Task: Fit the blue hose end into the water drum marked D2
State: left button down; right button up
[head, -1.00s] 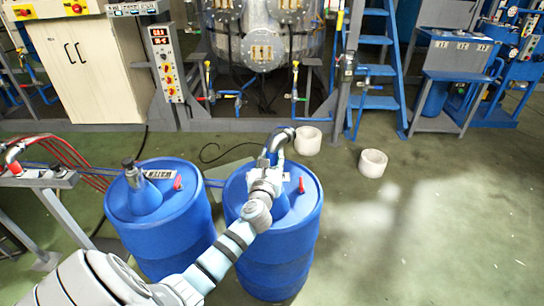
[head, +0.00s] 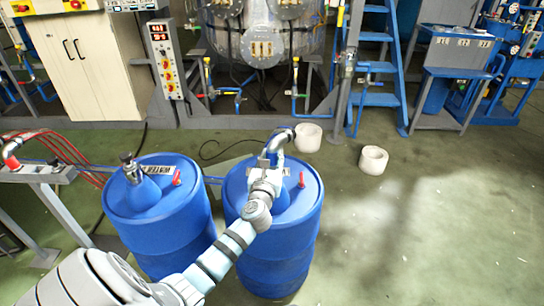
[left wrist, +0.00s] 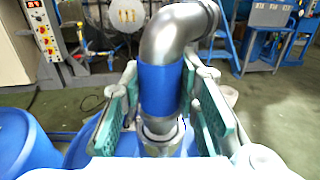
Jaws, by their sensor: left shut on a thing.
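My left gripper (head: 268,172) is over the top of the right blue drum (head: 268,250). In the left wrist view its green-padded fingers (left wrist: 168,105) are shut on the blue sleeve of the hose end (left wrist: 167,90), one on each side. The hose end stands upright, with a bent silver pipe (left wrist: 165,35) above the sleeve; this pipe also shows in the head view (head: 279,140). A metal collar (left wrist: 160,130) is below the sleeve, in line with the drum's top. I cannot tell how deep the hose end sits. The drum's label is mostly hidden by my gripper.
A second blue drum (head: 158,235) stands close on the left, with a dark-capped neck and a label. Two white rings (head: 373,160) lie on the floor behind. A grey frame with red hoses (head: 45,176) is at the left. The floor at the right is clear.

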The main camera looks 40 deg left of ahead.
pick_arm(q)
jog(key=shift+f, duration=0.3)
jog(key=shift+f+b, duration=0.35)
jog(key=shift+b, duration=0.15)
jog(key=shift+f+b, duration=0.35)
jog(key=shift+f, duration=0.05)
jog(key=c, duration=1.2)
grip_release()
jog(key=shift+r, duration=0.1)
jog(key=shift+o, duration=0.2)
jog(key=shift+s+d, duration=0.1)
jog(key=shift+s, duration=0.1)
jog(key=v, duration=1.1)
jog(key=shift+s, duration=0.3)
